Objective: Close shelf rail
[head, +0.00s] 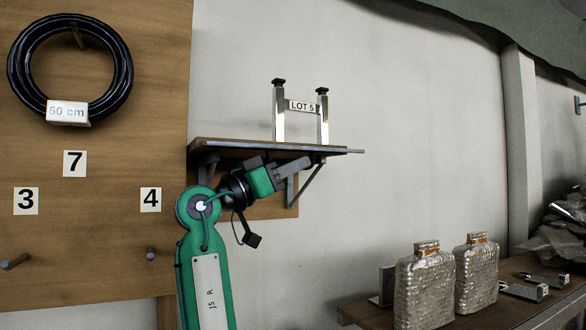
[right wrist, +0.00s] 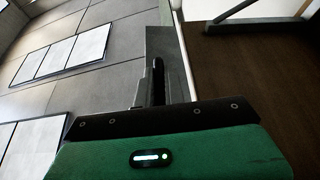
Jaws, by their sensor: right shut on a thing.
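The wall shelf (head: 225,147) is a brown board on dark brackets. Its shelf rail (head: 355,151) is a thin pale bar that shows past the board's right end. My right gripper (head: 312,160) is just under the front edge, near that end, and is shut on the rail. In the right wrist view, dark fingers (right wrist: 157,85) lie beside the pale rail (right wrist: 184,60), with the brown underside of the shelf (right wrist: 255,70) to the right. The fingers hide part of the rail, so the exact contact is hard to see. My left gripper is not in view.
Two metal posts with a LOT 5 sign (head: 302,106) stand on the shelf. A numbered wooden board with a black hose coil (head: 120,70) is at left. Silver wrapped bottles (head: 425,285) stand on a lower bench at right. The wall right of the shelf is clear.

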